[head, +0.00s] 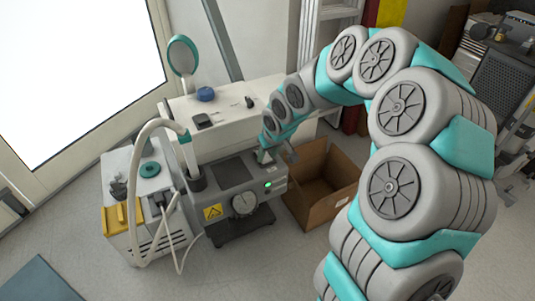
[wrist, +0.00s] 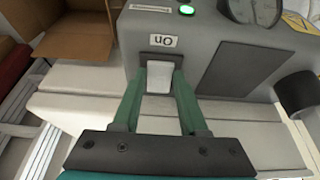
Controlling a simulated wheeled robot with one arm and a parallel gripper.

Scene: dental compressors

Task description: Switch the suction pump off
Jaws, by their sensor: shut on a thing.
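The suction pump (head: 228,170) is a grey box with a round gauge (head: 244,203), a lit green lamp (head: 268,184) and a yellow warning sticker. In the wrist view the pump's grey top (wrist: 205,62) carries a white switch (wrist: 159,79) beside an upside-down label reading "On" (wrist: 163,41). My gripper (wrist: 160,73) has its two green fingers on either side of the white switch, shut on it. The lamp (wrist: 187,9) is lit green in the wrist view too. In the head view my gripper (head: 264,156) is at the pump's back right corner and the switch is hidden.
An open cardboard box (head: 322,185) stands on the floor right of the pump. A white unit (head: 135,195) with a pale hose stands to the left. Behind is a white bench (head: 225,108) with a blue item (head: 205,94) and a round mirror (head: 183,55).

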